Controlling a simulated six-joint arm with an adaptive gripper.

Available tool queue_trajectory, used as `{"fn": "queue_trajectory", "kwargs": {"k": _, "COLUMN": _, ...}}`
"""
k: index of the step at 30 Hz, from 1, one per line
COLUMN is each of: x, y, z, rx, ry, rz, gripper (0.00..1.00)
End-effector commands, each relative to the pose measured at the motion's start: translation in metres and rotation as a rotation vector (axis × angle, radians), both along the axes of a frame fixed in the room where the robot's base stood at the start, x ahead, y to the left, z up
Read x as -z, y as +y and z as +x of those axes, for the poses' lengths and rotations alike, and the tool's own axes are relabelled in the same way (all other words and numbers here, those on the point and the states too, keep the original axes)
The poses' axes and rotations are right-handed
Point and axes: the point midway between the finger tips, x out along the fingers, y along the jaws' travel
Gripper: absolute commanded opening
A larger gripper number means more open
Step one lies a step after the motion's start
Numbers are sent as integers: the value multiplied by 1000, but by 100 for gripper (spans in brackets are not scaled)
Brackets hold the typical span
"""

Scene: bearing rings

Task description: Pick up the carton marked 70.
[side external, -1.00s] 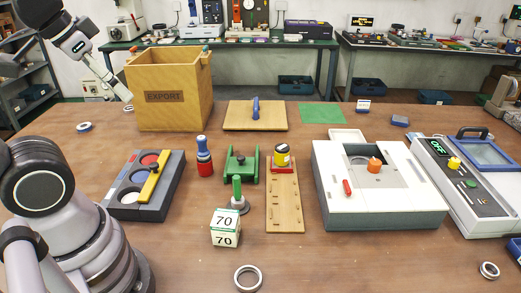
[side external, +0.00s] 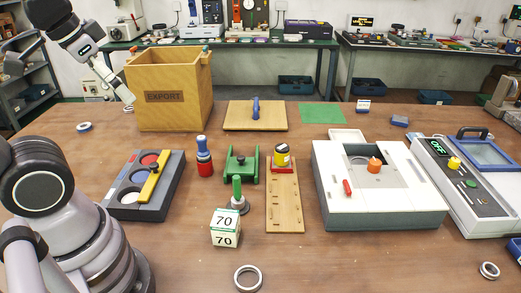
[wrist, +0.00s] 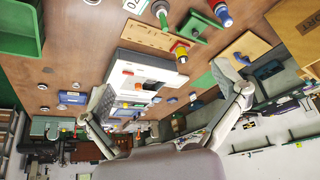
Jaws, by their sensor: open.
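The carton marked 70 (side external: 225,228) is a small white box with green edging and black numbers. It stands on the brown table at the front, left of the wooden pegged board. In the wrist view, part of the carton (wrist: 134,5) shows, cut off by the top edge. My gripper (wrist: 163,86) is open, its two fingers spread wide with nothing between them. In the side view it is high at the upper left, left of the export box and well away from the carton. Nothing hides the carton in the side view.
A green-handled stamp (side external: 238,198) stands just behind the carton. The pegged board (side external: 285,207) is to its right, a grey tray (side external: 120,208) to its left, and a metal ring (side external: 248,279) in front. The export box (side external: 180,112) is tall. The table between carton and tray is clear.

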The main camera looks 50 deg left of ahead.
Motion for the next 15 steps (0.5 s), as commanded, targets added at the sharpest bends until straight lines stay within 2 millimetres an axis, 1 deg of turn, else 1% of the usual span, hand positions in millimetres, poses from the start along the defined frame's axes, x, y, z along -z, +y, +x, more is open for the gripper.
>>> {"fn": "queue_trajectory", "kwargs": {"k": 5, "x": 36, "y": 7, "z": 18, "rx": 124, "ry": 251, "rz": 184, "gripper": 96}}
{"fn": "queue_trajectory", "kwargs": {"k": 9, "x": 70, "y": 13, "z": 37, "rx": 279, "ry": 460, "rz": 419, "gripper": 96}}
{"fn": "queue_trajectory", "kwargs": {"k": 11, "x": 83, "y": 13, "z": 45, "rx": 353, "ry": 536, "rz": 528, "gripper": 96}}
{"fn": "queue_trajectory", "kwargs": {"k": 15, "x": 115, "y": 9, "z": 68, "rx": 546, "ry": 672, "rz": 796, "gripper": 96}}
